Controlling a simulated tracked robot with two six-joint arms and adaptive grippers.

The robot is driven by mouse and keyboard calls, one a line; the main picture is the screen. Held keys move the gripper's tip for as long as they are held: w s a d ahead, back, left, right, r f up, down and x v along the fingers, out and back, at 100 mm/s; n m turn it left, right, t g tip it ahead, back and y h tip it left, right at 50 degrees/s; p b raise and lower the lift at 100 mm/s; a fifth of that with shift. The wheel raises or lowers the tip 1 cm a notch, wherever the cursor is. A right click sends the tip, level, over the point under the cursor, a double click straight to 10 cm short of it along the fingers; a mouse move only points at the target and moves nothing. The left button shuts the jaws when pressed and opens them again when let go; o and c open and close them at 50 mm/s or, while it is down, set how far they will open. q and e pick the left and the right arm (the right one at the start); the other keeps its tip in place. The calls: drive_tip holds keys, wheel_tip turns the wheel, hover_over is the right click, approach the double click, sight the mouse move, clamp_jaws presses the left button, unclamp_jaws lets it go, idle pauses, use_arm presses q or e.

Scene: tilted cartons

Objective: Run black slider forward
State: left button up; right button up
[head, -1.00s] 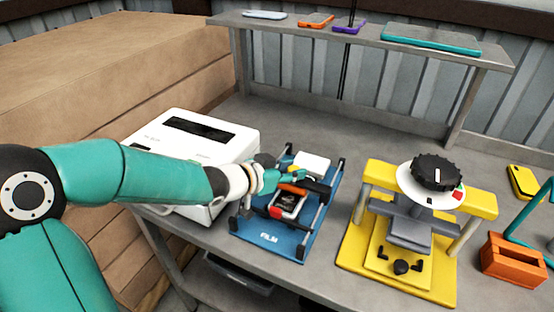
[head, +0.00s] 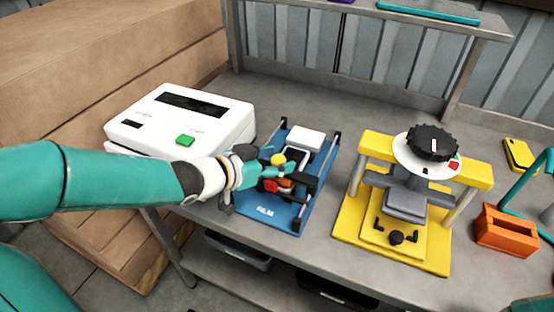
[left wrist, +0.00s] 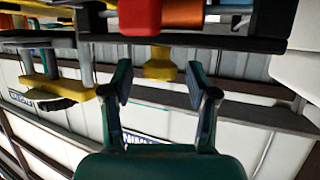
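The black slider (head: 304,182) is a dark crossbar over the blue film device (head: 288,219), running between two side rails. It sits toward the front, near the FILM label. An orange-red piece (head: 283,184) is at its left part. My left gripper (head: 280,171) reaches in from the left, just behind the slider; contact cannot be told. In the left wrist view its two fingers (left wrist: 160,85) are spread apart with nothing held. A dark bar (left wrist: 200,43), a red block (left wrist: 140,16) and an orange roller (left wrist: 182,13) are beyond them. My right gripper is not in view.
A white machine (head: 185,113) with a green button stands at the left. A white block (head: 306,138) is at the device's back. A yellow press (head: 428,254) with a black knob and an orange box (head: 505,232) stand to the right. A shelf (head: 430,24) runs behind.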

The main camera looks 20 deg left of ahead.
use_arm(q)
drive_tip(key=shift+s+a+r, duration=0.2)
drive_tip(key=shift+s, duration=0.15)
drive_tip(key=v, duration=1.1)
drive_tip(key=shift+f, duration=0.1)
